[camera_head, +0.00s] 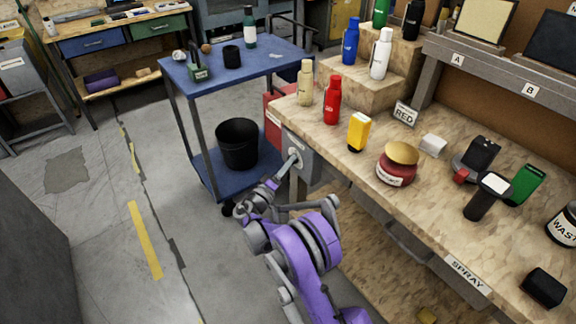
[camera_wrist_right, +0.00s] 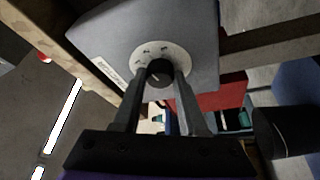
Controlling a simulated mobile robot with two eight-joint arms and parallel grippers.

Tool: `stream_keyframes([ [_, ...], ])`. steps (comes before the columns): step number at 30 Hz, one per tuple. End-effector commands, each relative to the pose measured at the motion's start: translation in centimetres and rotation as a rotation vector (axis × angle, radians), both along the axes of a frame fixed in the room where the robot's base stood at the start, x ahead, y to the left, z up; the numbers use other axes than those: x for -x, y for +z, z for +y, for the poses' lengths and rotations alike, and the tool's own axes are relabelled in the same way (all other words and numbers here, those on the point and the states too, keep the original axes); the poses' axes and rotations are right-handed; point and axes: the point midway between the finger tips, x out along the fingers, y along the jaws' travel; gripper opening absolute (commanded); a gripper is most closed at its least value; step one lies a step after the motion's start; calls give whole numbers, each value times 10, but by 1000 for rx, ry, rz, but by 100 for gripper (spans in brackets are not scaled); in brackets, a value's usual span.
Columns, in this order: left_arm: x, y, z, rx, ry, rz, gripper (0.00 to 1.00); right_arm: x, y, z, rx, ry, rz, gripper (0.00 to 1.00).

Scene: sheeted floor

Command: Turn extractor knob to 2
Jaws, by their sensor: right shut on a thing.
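The extractor knob (camera_wrist_right: 160,72) is dark and round, on a pale dial plate (camera_wrist_right: 178,54) with small marks around it. The dial is on the face of a grey box (camera_wrist_right: 205,35), which also shows in the head view (camera_head: 303,150) fixed at the end of the workbench. My right gripper (camera_wrist_right: 160,80) is shut on the knob, one finger on each side. In the head view my right gripper (camera_head: 292,162) reaches the box face from below left. The dial marks are too small to read. My left gripper is not in view.
The wooden workbench (camera_head: 400,215) holds bottles, a red jar (camera_head: 397,165) and tools. A blue cart (camera_head: 270,68) with a black bin (camera_head: 238,143) on its lower shelf stands left of the box. Floor to the left is open.

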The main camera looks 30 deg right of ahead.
Motion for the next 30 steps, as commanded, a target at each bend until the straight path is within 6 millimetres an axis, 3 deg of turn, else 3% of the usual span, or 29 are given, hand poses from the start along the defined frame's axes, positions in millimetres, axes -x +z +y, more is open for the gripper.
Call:
stream_keyframes([
  [17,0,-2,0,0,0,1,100,1,-1,0,-6,-3,-33,0],
  [18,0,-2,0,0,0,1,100,1,-1,0,-6,-3,-33,45],
  [21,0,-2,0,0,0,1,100,1,-1,0,-5,-2,-33,63],
  [23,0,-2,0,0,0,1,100,0,-1,0,-4,-1,-33,72],
  [30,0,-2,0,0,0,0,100,0,-1,0,-3,-1,-32,72],
])
